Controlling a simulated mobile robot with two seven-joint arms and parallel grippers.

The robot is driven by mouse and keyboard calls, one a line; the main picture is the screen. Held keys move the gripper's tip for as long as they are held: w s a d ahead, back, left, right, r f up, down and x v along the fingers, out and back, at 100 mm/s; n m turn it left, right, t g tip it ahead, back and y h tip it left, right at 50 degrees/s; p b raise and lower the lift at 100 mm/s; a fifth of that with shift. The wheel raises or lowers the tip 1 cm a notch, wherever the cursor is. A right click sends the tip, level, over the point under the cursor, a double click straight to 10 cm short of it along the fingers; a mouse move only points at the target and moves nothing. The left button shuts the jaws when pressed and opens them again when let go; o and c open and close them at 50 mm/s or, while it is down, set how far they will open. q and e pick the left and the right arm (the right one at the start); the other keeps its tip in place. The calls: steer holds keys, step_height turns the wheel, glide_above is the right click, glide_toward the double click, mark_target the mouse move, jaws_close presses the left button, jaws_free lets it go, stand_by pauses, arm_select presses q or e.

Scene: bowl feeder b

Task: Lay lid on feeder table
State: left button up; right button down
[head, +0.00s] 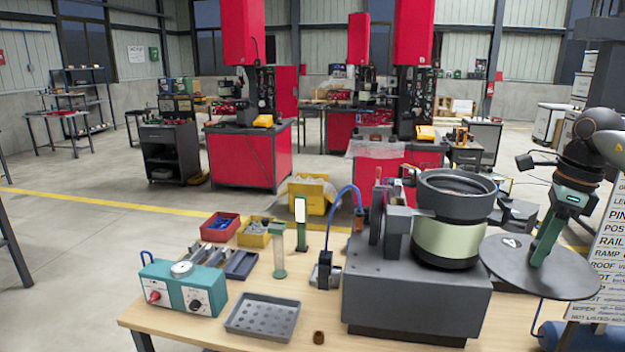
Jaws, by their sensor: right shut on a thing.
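The lid (500,264) is a wide, flat, dark grey disc with a small white mark. My right gripper (541,256) comes down from the upper right and is shut on the lid near its middle. The lid hangs slightly tilted just right of the feeder bowl (447,240), above the right end of the feeder table (365,340). Its left edge overlaps the feeder's base in the picture, and I cannot tell whether they touch. The bowl is dark with a pale green band, and its top is open. My left gripper is not in view.
The feeder's grey base (420,302) fills much of the table. A teal control box (183,288), a grey holed tray (263,316), a red bin (219,227) and a yellow bin (258,231) stand to the left. A small brown cylinder (318,338) is at the front edge.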

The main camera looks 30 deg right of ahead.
mark_target(529, 284)
steer(key=f, duration=0.2)
steer(key=f+n, duration=0.1)
steer(key=shift+s+a, duration=0.3)
steer(key=shift+a, duration=0.05)
steer(key=w+a+f+n+g+y, duration=0.1)
steer(key=w+a+f+n, duration=0.1)
steer(key=a+f+n, duration=0.9)
steer(key=w+a+f+n+g+h, duration=0.1)
steer(key=w+a+n, duration=0.1)
steer(key=a+n, duration=0.7)
steer(key=w+a+f+n+g, duration=0.1)
steer(key=a+n, duration=0.8)
steer(key=a, duration=1)
steer(key=shift+w+a+f+h, duration=0.35)
steer(key=shift+w+f, duration=0.4)
steer(key=shift+w, duration=0.5)
